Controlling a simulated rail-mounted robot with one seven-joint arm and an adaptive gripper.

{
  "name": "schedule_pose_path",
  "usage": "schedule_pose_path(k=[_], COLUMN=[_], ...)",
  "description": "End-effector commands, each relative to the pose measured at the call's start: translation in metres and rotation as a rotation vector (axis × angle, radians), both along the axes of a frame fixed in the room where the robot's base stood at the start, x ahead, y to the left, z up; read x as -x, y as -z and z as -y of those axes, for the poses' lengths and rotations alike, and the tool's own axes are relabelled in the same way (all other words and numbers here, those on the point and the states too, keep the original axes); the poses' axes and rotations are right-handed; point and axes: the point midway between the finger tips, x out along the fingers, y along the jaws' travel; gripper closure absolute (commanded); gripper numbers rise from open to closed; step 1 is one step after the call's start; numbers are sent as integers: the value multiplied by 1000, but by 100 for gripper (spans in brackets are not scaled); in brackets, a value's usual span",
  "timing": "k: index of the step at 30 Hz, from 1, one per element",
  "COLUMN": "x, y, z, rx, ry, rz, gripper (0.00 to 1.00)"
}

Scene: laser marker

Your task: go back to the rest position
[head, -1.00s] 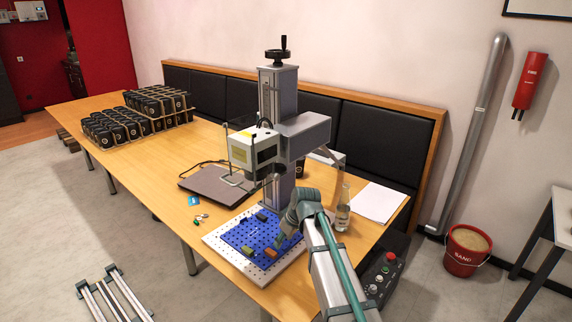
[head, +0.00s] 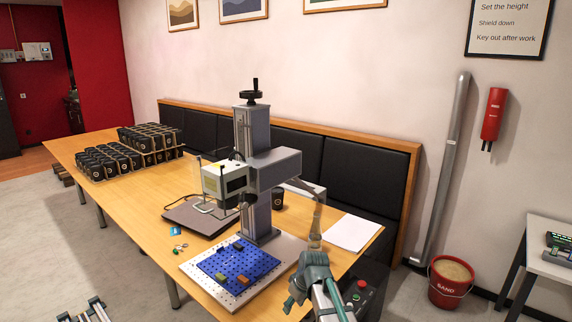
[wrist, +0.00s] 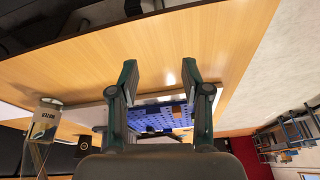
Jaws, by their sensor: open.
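My gripper (wrist: 160,82) shows in the wrist view with its two dark green fingers apart and nothing between them. In the head view my gripper (head: 291,301) is at the front right, beside the table's near end and clear of the blue plate. The blue perforated plate (head: 255,268) lies on a white perforated base (head: 215,293) under the laser marker (head: 258,172). An orange block (head: 243,280), a green block (head: 221,277) and dark blocks stand on the plate. The blue plate (wrist: 150,121) also shows beyond the fingers in the wrist view.
A bottle (head: 315,232) stands close behind my arm, near a white paper sheet (head: 350,232). A control box with a red button (head: 362,284) is just right of my arm. A red sand bucket (head: 450,282) stands on the floor at right. Black cups (head: 105,162) fill the table's far left.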

Motion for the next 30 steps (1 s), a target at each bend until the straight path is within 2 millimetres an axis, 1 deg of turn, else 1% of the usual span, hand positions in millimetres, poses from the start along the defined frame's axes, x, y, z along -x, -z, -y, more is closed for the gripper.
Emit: schedule_pose_path(k=[1,5,8,9,11,12,14,15,17,18,19,20,21,23,26,27,29,30], x=[13,41,73,89,116,134,162,181,209,228,228,233,243,260,291,304,325,339], y=[12,44,73,86,106,119,136,146,159,167,179,188,199,216,242,252,266,276], z=[10,35,59,70,88,99,115,125,139,148,146,145,145,144,144,144,144,144], rx=[7,25,46,57,74,87,107,120,141,155,160,167,175,190,213,222,236,246], ry=[33,137,240,291,373,429,512,566,645,697,691,686,682,678,672,670,666,663], rz=[-18,-67,-113,-136,-171,-193,-224,-245,-274,-291,-309,-328,-354,-392,-458,-485,-526,-553], gripper=[52,52,52,52,52,52,52,52,52,52,52,52,52,52,52,52,52,52])
